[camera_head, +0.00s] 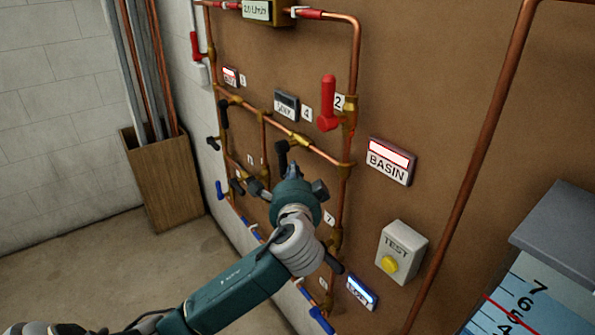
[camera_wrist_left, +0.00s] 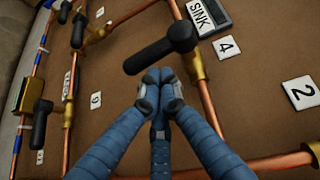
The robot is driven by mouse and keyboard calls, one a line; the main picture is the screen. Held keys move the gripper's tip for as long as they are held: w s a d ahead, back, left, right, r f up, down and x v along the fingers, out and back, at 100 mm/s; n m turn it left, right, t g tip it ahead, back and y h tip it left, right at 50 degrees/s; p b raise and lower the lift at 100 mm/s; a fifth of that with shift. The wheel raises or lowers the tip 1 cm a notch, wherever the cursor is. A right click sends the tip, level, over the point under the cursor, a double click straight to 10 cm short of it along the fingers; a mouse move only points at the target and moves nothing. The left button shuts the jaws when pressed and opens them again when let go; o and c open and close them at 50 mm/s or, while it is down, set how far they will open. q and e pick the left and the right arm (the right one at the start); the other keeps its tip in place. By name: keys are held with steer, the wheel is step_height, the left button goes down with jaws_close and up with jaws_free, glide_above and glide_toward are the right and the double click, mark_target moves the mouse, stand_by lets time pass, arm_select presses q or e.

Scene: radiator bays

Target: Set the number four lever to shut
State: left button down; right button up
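The number four lever is a black handle (camera_wrist_left: 160,50) on a brass valve beside the tag marked 4 (camera_wrist_left: 226,47) and the SINK sign (camera_wrist_left: 208,18). It sits across its copper pipe. In the head view the lever (camera_head: 283,153) hangs below the valve, near the 4 tag (camera_head: 307,114). My left gripper (camera_head: 292,171) is just in front of and below it. In the left wrist view the blue fingers (camera_wrist_left: 158,85) are drawn together and empty, with their tips close to the lever's underside. I cannot tell whether they touch it. My right gripper is not in view.
A red lever (camera_head: 328,105) by tag 2 stands up to the right. Copper pipes and other black levers (camera_wrist_left: 42,122) surround the gripper. A BASIN sign (camera_head: 390,161) and TEST box (camera_head: 402,250) are to the right. A wooden bin (camera_head: 165,185) holds pipes at left.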

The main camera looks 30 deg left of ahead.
arm_select(q)
steer(key=b, duration=0.1)
steer(key=a+m+t+b, duration=0.1)
steer(key=b, duration=0.1)
steer(key=shift+w+a+f+y, duration=0.15)
steer(key=shift+a+f+y, duration=0.05)
steer(key=shift+f+y, duration=0.2)
stand_by(0.4)
